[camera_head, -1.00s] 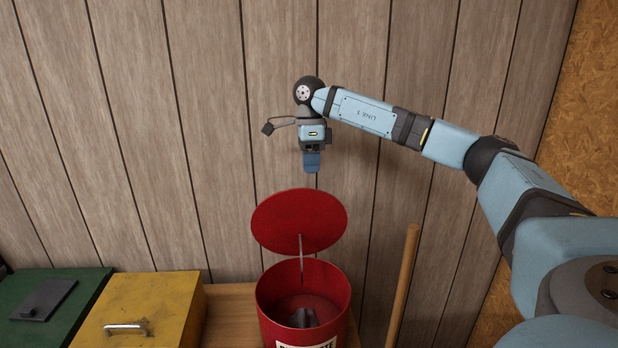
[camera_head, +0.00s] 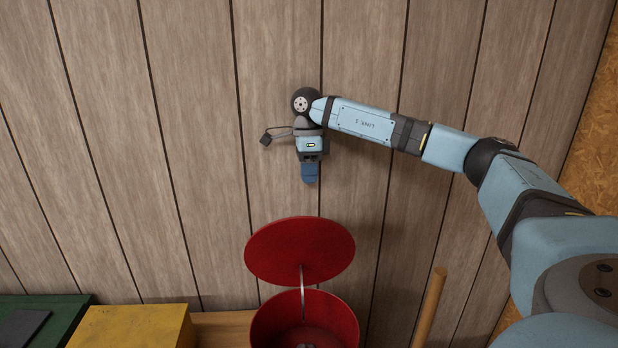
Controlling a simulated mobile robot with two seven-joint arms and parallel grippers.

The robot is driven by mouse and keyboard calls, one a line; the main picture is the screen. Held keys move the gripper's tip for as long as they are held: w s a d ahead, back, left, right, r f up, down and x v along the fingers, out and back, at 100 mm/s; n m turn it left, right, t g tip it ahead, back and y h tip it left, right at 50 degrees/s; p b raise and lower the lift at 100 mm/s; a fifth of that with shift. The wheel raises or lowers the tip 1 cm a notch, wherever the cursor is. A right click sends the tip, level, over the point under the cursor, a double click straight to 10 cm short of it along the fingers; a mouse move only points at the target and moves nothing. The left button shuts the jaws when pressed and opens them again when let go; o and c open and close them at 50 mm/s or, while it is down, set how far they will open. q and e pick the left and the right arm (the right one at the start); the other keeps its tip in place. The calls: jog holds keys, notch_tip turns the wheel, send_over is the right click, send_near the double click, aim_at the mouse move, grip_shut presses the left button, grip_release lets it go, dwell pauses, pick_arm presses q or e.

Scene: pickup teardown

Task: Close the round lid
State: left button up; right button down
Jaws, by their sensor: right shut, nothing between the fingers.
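The round lid (camera_head: 299,251) is a red disc standing open above the red bin (camera_head: 345,326). A thin metal rod shows between the lid and the inside of the bin. My right gripper (camera_head: 309,180) is above the lid in the picture, in front of the wooden wall. Its blue fingers are shut, point down and hold nothing. A gap shows between the fingertips and the lid's upper edge. The lower part of the bin is cut off by the picture's edge. My left gripper is not in view.
A wooden pole (camera_head: 431,305) leans just right of the bin. A yellow box (camera_head: 130,328) and a green box (camera_head: 62,308) stand to the left on a wooden surface (camera_head: 222,326). The panelled wall (camera_head: 200,150) is behind everything. An OSB board is at the far right.

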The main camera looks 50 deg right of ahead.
jog(key=d+p+x, duration=0.1)
jog(key=x, duration=0.7)
jog(key=shift+a, duration=0.3)
jog(key=shift+w+f, duration=0.1)
jog(key=shift+f, duration=0.1)
